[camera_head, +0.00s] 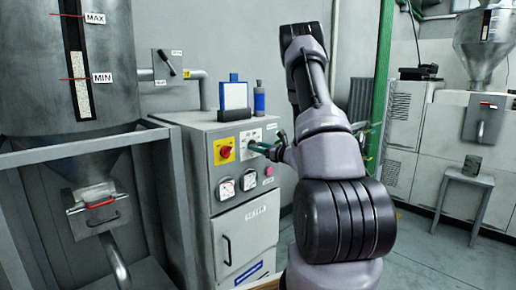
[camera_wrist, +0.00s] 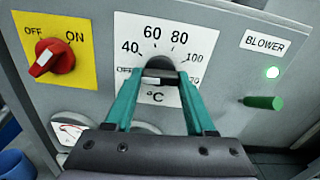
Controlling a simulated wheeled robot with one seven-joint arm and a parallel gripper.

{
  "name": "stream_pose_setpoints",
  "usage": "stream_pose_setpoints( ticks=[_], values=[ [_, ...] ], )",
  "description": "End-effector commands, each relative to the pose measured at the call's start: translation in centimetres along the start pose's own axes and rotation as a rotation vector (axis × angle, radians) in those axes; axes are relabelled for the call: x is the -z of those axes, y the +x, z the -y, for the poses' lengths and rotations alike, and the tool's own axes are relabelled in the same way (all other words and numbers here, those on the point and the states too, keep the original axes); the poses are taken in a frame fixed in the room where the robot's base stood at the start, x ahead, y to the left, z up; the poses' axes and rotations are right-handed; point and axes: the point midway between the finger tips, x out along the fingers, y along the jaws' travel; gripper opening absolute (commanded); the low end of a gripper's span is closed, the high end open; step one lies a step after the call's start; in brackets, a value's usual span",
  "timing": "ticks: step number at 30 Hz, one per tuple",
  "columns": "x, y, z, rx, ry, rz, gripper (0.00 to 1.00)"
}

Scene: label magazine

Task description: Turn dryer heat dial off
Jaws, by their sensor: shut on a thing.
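The dryer heat dial is a black knob (camera_wrist: 160,64) on a white scale plate (camera_wrist: 191,34) marked OFF, 40, 60, 80, 100 and a partly hidden last number, with °C below. My gripper (camera_wrist: 160,78) has its green fingers closed around the knob from both sides. The knob's pointer is hidden, so its setting cannot be read. In the head view, my gripper (camera_head: 259,147) reaches the dial plate (camera_head: 250,135) on the grey dryer cabinet (camera_head: 195,160); the knob itself is hidden there.
A red OFF/ON switch (camera_wrist: 54,62) on a yellow plate sits left of the dial. To the right, a green BLOWER handle (camera_wrist: 264,103) sits below a lit green lamp (camera_wrist: 272,72). Gauges (camera_head: 250,181) are below.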

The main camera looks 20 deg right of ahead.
Motion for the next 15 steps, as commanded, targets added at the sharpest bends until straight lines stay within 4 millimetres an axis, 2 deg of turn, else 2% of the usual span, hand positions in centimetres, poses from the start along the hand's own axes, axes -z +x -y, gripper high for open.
stream_pose_setpoints(
  ticks=[15],
  values=[
    [0.13,-0.09,0.02,0.001,-0.116,-0.003,0.0]
  ],
)
